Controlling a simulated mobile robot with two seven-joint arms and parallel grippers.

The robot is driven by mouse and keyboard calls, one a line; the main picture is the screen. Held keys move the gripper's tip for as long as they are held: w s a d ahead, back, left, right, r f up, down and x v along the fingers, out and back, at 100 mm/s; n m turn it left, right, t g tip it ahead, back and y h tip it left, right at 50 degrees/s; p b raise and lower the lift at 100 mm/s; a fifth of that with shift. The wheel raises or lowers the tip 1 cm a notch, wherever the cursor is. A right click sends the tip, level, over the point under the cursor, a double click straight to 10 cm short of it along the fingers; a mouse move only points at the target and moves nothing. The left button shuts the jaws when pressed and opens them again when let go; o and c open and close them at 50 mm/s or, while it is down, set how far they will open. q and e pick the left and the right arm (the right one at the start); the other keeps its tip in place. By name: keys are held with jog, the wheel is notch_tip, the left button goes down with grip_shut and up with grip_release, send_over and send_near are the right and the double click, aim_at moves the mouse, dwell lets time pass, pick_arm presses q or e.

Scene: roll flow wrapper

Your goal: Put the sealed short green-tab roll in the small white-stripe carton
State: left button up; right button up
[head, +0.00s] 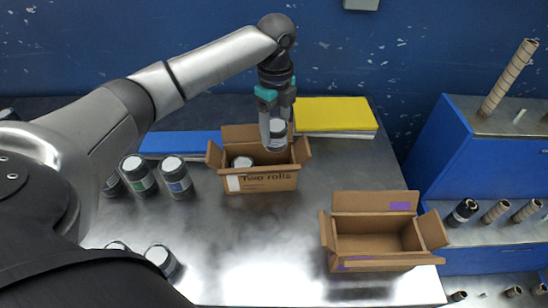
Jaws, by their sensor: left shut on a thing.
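My left gripper (277,117) points down over the small carton and is shut on a roll (278,130) with a pale top. The roll's tab colour is too small to tell, and its lower part is at the carton's opening. The small open carton (235,184) has a white stripe and the words "Two rolls" on its front. One other roll (242,162) with a white top sits inside it at the left. The held roll is to the right of that one. My right gripper is not in view.
A second open, empty carton (375,264) with purple marks stands at the front right. Another roll (160,258) is in front. Yellow (335,113) and blue (180,143) stacks lie behind.

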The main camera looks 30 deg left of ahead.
pick_arm(q)
notch_tip(320, 180, down, 9)
jog(key=shift+f+b, duration=0.1)
jog(key=shift+b, duration=0.8)
jog(key=shift+f, duration=0.2)
jog(key=shift+f, duration=0.4)
jog(key=o, duration=1.2)
jog(key=shift+o, duration=0.2)
jog(key=shift+r, duration=0.25)
notch_tip(320, 180, up, 13)
jog(key=p, duration=0.2)
jog(key=shift+f+p, duration=0.15)
jog(key=shift+p, duration=0.2)
